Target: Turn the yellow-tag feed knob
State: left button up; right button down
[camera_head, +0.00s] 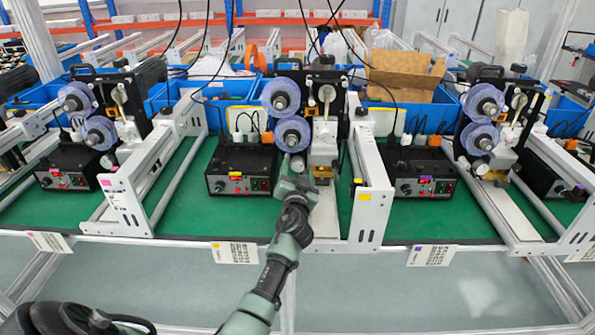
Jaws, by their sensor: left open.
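The middle control box (240,168) is black with a small red display, and a yellow tag (236,173) sits on its top front edge. A small dark knob (219,187) shows at the left of its front face; its details are too small to tell. My left gripper (287,163) is open, in front of the middle coder, to the right of this box and below the lower blue-purple reel (293,133). It appears apart from the knob. My right gripper is not in view.
Other control boxes stand left (67,168) and right (420,172). A white frame (371,190) with a yellow tag stands right of my gripper. The green mat (190,205) is clear left of the box. A label card (236,253) hangs on the front rail.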

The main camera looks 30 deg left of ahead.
pick_arm(q)
grip_shut()
jog(key=shift+m, duration=0.4)
jog(key=m, duration=0.5)
jog(key=shift+m, duration=0.4)
jog(key=m, duration=0.5)
jog(key=shift+m+p, duration=0.3)
grip_release()
